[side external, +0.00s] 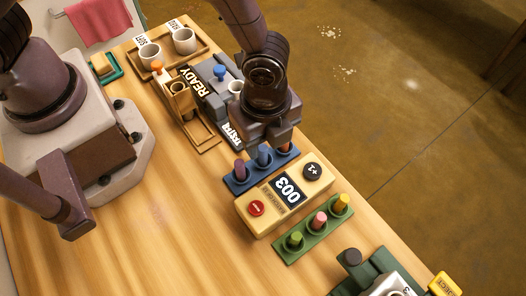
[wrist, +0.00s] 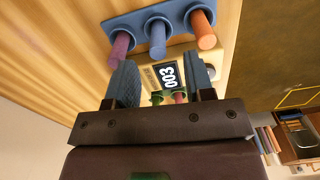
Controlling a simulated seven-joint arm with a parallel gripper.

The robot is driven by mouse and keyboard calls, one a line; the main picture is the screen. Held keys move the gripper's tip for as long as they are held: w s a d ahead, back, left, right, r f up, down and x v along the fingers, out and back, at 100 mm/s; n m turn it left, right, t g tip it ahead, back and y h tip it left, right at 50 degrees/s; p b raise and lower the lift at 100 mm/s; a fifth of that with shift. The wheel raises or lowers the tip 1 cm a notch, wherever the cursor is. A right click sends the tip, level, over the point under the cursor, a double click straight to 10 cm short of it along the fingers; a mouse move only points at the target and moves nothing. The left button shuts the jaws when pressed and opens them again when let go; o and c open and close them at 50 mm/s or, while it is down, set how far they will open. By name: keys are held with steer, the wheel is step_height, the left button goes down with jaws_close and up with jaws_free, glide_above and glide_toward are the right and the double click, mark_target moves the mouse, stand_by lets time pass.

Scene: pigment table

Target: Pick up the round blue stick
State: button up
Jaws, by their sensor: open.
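The round blue stick (side external: 263,155) stands upright in the middle of a blue rack (side external: 237,188), between a purple stick (side external: 239,169) and an orange stick (side external: 285,144). In the wrist view the blue stick (wrist: 157,40) is near the top centre, beyond my fingertips. My gripper (wrist: 160,75) is open, with nothing between its two fingers, and the stick lines up roughly with the gap. In the side view my gripper is just behind and above the rack, and its fingers are mostly hidden.
A cream counter box (side external: 249,213) reading 003 stands beside the rack. Beyond it is a green rack (side external: 289,255) with green, pink and yellow sticks. A grey device (side external: 213,101) with a blue knob and a wooden tray (side external: 203,43) with cups stand behind. The left-front tabletop is clear.

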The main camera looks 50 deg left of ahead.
mark_target(263, 148)
steer(key=shift+s+a+f, duration=0.1)
steer(key=shift+a+f, duration=0.05)
steer(key=shift+f, duration=2.55)
jaws_close()
